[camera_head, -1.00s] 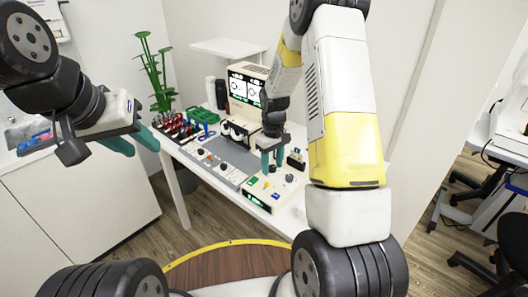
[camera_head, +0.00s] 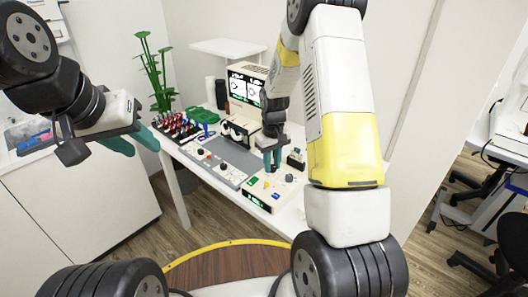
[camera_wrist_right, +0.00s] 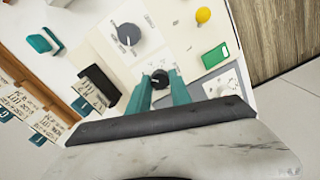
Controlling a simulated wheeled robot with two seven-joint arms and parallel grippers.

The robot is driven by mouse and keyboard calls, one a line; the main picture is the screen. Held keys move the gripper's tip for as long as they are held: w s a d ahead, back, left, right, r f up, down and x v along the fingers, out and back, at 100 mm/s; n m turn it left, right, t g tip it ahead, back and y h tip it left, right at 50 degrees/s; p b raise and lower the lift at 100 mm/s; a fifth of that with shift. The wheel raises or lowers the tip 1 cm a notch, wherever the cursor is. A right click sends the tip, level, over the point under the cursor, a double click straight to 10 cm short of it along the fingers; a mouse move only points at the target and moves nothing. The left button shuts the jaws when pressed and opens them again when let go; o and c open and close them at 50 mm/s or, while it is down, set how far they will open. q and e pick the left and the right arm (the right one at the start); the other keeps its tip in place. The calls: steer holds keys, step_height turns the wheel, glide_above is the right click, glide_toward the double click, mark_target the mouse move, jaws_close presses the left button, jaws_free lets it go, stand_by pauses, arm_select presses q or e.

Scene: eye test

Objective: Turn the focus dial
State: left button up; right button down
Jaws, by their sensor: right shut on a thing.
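A small black dial (camera_wrist_right: 160,78) stands on a light control panel in the right wrist view. The teal fingers of my right gripper (camera_wrist_right: 159,88) are shut on it, one on each side. A larger dark grey dial (camera_wrist_right: 129,35) sits beyond it, apart from the fingers. I cannot read which one is labelled focus. In the head view my right gripper (camera_head: 272,163) points down at the cream control box (camera_head: 262,202), and the gripped dial is hidden there. My left gripper (camera_head: 131,143) is open and empty, left of the table and away from the box.

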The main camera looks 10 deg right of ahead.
mark_target(272, 167)
steer(key=m, duration=0.7)
stand_by(0.6)
steer(key=c, duration=1.2)
jaws_free()
steer(key=shift+o, duration=0.2)
steer(key=shift+r, duration=0.15)
step_height(272, 167, up, 8)
steer(key=shift+f, duration=0.2)
